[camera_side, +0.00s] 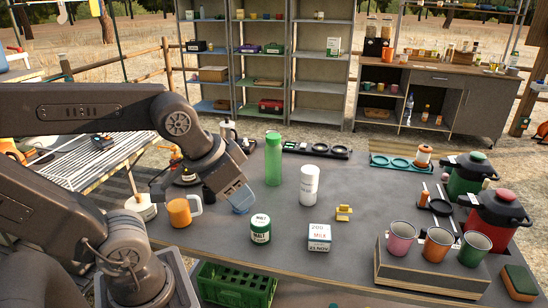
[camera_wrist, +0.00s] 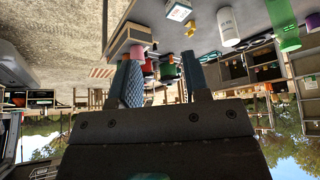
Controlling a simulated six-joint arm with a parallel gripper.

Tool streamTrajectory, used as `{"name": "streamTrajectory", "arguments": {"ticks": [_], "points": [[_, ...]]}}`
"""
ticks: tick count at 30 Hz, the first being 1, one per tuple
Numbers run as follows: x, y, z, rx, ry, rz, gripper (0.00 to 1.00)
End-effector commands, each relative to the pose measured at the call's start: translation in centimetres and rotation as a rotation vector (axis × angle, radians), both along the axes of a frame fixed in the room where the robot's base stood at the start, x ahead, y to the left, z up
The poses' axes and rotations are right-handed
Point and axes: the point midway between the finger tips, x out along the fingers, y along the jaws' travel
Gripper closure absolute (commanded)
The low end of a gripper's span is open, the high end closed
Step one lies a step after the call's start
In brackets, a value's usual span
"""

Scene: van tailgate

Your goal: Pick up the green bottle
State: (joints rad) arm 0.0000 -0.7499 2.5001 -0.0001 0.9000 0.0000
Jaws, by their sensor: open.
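The green bottle (camera_side: 273,160) stands upright on the dark grey table (camera_side: 385,182), towards its far side and left of the middle. It also shows in the wrist view (camera_wrist: 283,25), at the upper right and partly cut off by the top edge; that view is upside down. My gripper (camera_side: 240,205) is left of the bottle and nearer the side camera, apart from it. Its two blue-grey fingers also show in the wrist view (camera_wrist: 162,76), spread with nothing held between them.
A white cylinder (camera_side: 309,186) stands right of the bottle. A malt tin (camera_side: 260,229), a milk box (camera_side: 319,238) and a yellow item (camera_side: 344,212) stand nearer. An orange mug (camera_side: 180,213) is left of my gripper. A dark tray (camera_side: 318,151) lies behind. Cups (camera_side: 437,243) occupy the right.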

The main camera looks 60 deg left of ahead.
Motion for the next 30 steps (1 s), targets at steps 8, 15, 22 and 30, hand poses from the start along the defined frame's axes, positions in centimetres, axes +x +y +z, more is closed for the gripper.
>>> {"name": "streamTrajectory", "arguments": {"ticks": [8,15,22,30], "points": [[0.0,0.0,0.0,0.0,0.0,0.0,0.34],[0.0,0.0,0.0,0.0,0.0,0.0,0.11],[0.0,0.0,0.0,0.0,0.0,0.0,0.08],[5.0,2.6,2.4,0.001,0.02,0.082,0.08]]}}
